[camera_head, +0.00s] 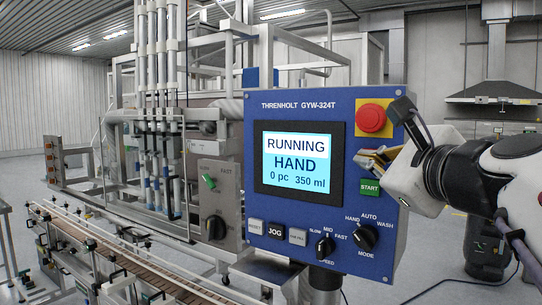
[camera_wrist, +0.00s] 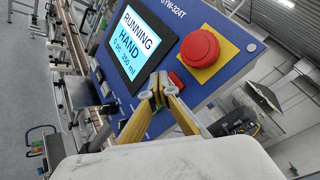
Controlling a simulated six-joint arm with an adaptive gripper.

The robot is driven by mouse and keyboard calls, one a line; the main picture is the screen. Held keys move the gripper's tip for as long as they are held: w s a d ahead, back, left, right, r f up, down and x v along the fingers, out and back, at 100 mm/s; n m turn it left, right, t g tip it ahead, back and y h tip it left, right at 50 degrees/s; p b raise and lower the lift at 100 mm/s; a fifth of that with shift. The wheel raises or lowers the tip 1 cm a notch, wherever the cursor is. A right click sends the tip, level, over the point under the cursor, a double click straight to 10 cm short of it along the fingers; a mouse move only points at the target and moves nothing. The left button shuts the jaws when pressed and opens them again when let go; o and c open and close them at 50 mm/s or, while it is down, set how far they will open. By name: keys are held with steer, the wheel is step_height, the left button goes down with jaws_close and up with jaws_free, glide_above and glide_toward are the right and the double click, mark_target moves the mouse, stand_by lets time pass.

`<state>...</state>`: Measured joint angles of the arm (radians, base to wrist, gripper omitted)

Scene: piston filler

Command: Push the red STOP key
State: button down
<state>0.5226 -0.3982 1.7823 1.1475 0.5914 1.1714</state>
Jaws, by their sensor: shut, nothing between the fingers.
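The red STOP key (camera_wrist: 176,80) shows in the wrist view as a small red patch just beside my fingertips, on the blue panel (camera_head: 291,108) between the display and the emergency button. In the head view my gripper hides it, above the green START key (camera_head: 369,187). My gripper (camera_head: 366,158) is shut and empty, its tips pointing at the panel. In the wrist view the yellow fingers (camera_wrist: 159,87) meet at the tips near the key. I cannot tell whether they touch it or the panel. The display (camera_head: 297,160) reads RUNNING, HAND, 0 pc, 350 ml.
A large red mushroom button (camera_head: 372,118) on a yellow plate sits just above my fingers. The JOG key (camera_head: 275,231), a speed knob (camera_head: 325,247) and a mode knob (camera_head: 365,237) are lower on the panel. A conveyor (camera_head: 130,262) runs at the left.

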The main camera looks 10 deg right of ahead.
steer(key=shift+w+d, duration=0.6)
stand_by(2.0)
steer(key=shift+s+a, duration=0.6)
stand_by(0.5)
steer(key=shift+s+a, duration=1.75)
steer(key=shift+a, duration=0.05)
